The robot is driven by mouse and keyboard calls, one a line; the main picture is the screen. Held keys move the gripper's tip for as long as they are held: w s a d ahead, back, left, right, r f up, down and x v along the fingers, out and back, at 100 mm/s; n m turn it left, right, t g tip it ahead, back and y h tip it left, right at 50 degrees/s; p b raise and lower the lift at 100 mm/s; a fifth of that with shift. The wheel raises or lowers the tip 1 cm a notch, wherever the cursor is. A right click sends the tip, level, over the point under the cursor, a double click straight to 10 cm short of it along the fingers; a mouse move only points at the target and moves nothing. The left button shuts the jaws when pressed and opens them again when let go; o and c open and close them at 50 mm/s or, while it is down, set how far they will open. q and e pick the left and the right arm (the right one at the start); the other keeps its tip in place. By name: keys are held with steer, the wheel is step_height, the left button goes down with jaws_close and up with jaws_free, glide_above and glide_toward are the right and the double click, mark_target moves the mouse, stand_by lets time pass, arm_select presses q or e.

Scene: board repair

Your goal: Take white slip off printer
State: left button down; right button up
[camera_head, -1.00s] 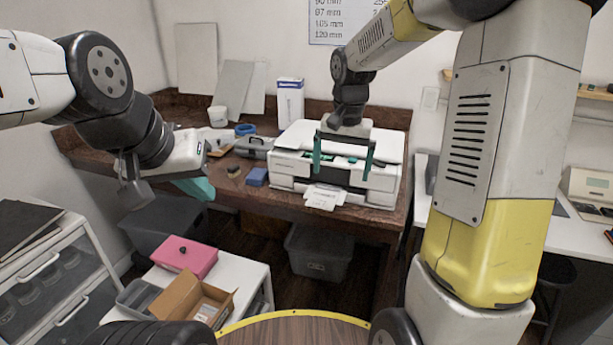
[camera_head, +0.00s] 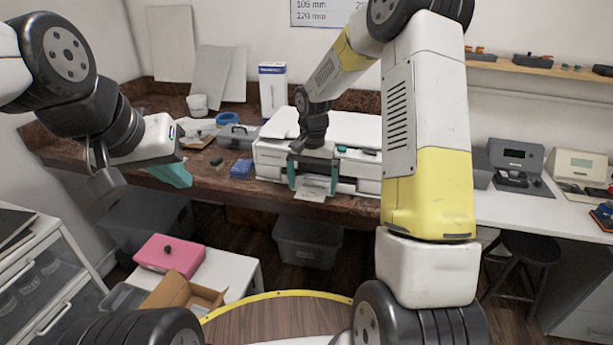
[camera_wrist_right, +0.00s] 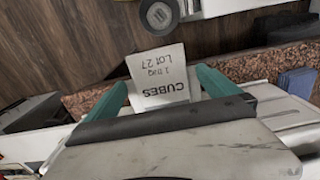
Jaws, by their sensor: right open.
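The white slip (camera_head: 313,188) sticks out from the front of the white printer (camera_head: 268,155) on the brown bench. In the right wrist view the slip (camera_wrist_right: 158,72) shows printed text reading "CUBES" and "Lot 27". My right gripper (camera_head: 313,176) is at the printer's front, its teal fingers apart on either side of the slip. In the right wrist view the fingers of the right gripper (camera_wrist_right: 163,92) stand clear of the slip's sides. My left gripper (camera_head: 170,173) hangs over the bench's left part; its fingers overlap in view, so its opening is unclear.
A blue block (camera_head: 241,169) and a grey case (camera_head: 238,136) lie left of the printer. A white-and-blue box (camera_head: 273,90) stands behind. A grey bin (camera_head: 307,244) sits below the bench. A pink box (camera_head: 168,254) rests on a low white table.

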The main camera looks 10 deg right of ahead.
mark_target(308, 192)
steer(key=c, duration=1.3)
steer(key=shift+c, duration=0.2)
steer(key=shift+s+a+r, duration=0.1)
steer(key=shift+a+r, duration=0.1)
steer(key=shift+r, duration=0.35)
steer(key=r, duration=0.6)
steer(key=shift+s+a, duration=0.2)
steer(key=shift+a, duration=0.2)
steer(key=s+a, duration=0.4)
steer(key=a, duration=0.4)
steer(key=s+a, duration=0.4)
steer(key=a, duration=0.4)
steer(key=shift+s+a, duration=0.25)
steer(key=shift+s, duration=0.15)
steer(key=shift+f, duration=0.1)
